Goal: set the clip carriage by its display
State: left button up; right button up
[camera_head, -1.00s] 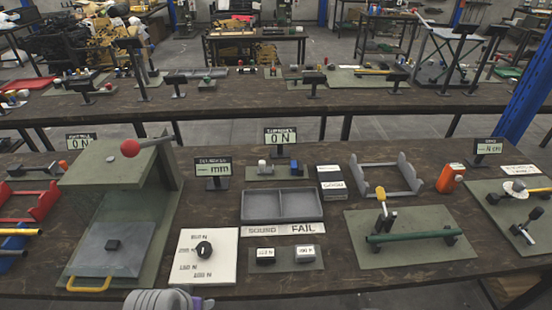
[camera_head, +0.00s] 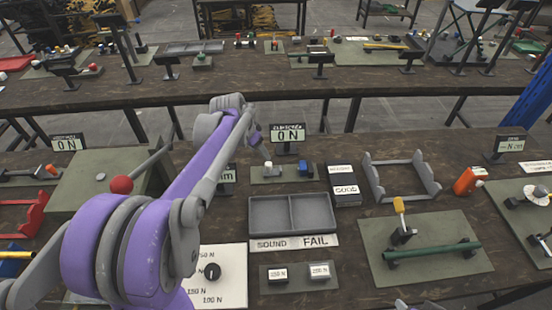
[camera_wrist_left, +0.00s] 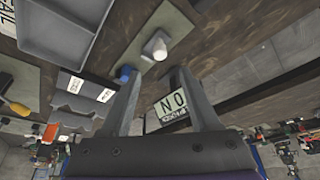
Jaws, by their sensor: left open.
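My left gripper (camera_head: 262,150) is above the plate's left side, pointing down. In the left wrist view my left gripper (camera_wrist_left: 157,75) is open and empty. The blue block (camera_wrist_left: 125,74) shows near the left fingertip and the white knob (camera_wrist_left: 155,46) just beyond the gap. The display (camera_wrist_left: 173,106) shows upside down between the fingers. My right gripper does not show.
A grey two-part tray (camera_head: 291,228) lies in front of the plate. A GOOD-labelled block (camera_head: 346,190) and a grey cradle (camera_head: 402,178) stand to the right. A red-ball lever (camera_head: 122,185) stands at left.

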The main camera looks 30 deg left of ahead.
aim_at(268, 164)
pick_arm(q)
jog(key=x, duration=1)
grip_shut()
jog(key=shift+r, duration=0.1)
dwell(1.1)
